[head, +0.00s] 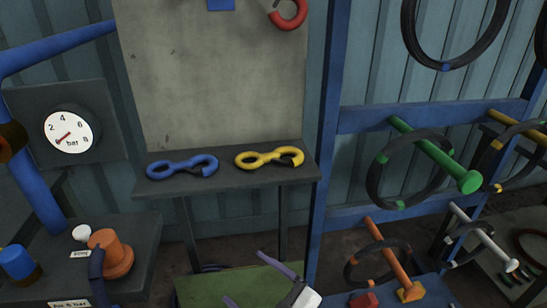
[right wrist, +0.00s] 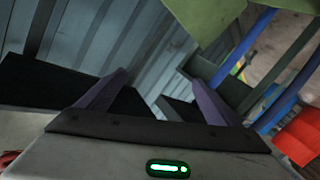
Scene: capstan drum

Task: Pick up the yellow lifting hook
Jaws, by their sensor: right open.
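The yellow lifting hook (head: 262,158) lies flat on a narrow dark shelf (head: 225,181) in the head view, its eye to the left and its hooked end with a dark latch to the right. My right gripper (head: 245,277) is at the bottom of the head view, in front of and below the shelf, apart from the hook. Its two purple fingers are spread with nothing between them. The right wrist view also shows these open fingers (right wrist: 160,79), but no yellow hook. My left gripper is not in view.
A blue hook (head: 182,166) lies left of the yellow one on the shelf. A red hook (head: 288,13) hangs above on the grey board. A blue post (head: 327,110) stands close to the shelf's right end. Pegs with rings are further right; a pressure gauge (head: 69,131) is left.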

